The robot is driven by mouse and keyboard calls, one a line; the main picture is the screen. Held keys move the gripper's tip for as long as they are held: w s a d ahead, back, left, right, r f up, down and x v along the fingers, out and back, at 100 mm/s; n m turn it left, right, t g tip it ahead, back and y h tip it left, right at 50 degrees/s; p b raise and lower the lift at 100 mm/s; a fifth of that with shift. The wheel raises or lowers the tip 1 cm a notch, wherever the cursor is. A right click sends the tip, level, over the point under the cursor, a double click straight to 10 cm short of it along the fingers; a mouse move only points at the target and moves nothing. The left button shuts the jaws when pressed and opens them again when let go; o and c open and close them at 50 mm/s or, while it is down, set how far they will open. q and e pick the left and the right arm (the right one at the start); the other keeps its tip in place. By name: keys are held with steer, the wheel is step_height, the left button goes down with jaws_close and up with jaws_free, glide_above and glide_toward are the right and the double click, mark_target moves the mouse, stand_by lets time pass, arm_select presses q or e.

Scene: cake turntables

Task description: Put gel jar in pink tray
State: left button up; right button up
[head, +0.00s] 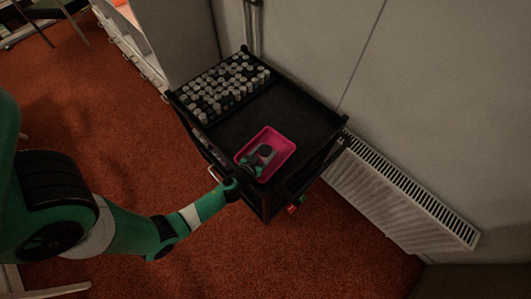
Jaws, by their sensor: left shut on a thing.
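The pink tray (285,146) lies on the top of a black cart, near its front edge. My left gripper (259,158) reaches in from the left over the tray's near left side and is shut on a small dark jar (265,151), which I take to be the gel jar. The jar is inside the tray's outline in this view. I cannot tell whether it touches the tray's floor. The gripper covers part of the jar and of the tray. My right gripper is not in view.
The black cart (298,108) has bare top surface behind and right of the tray. Several grey and dark small jars (222,87) stand in rows at its back left. A white radiator (400,192) is on the wall to the right. Red and green items (293,208) hang at the cart's side.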

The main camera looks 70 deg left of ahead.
arm_select(q)
steer(key=o, duration=1.4)
steer(key=shift+d+r, duration=0.1)
steer(key=shift+r, duration=0.05)
steer(key=v, duration=1.2)
